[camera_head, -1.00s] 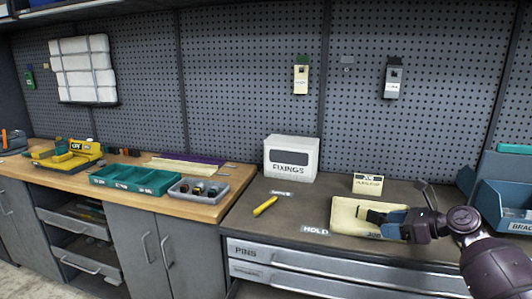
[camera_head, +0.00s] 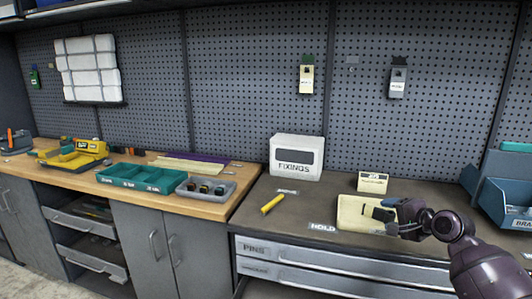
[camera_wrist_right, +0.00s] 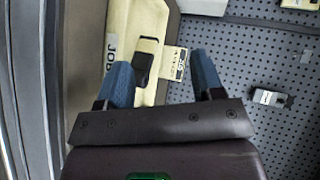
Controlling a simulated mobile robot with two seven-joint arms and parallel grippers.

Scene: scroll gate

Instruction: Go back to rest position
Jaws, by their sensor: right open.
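My right gripper (camera_head: 386,209) is over the cream tray (camera_head: 350,222) on the dark bench at the right. In the right wrist view its two blue fingers (camera_wrist_right: 164,75) stand wide apart, with nothing held between them. A small black-and-cream piece (camera_wrist_right: 146,62) lies in the tray beside the left finger in that view. It also shows in the head view as a dark piece (camera_head: 382,214) by the fingertips; whether a finger touches it I cannot tell. The tray carries a JOB label (camera_wrist_right: 111,55). My left gripper is not in view.
Blue bins (camera_head: 500,190) are at the right, close to my arm. Tags hang on the pegboard (camera_head: 250,90) behind.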

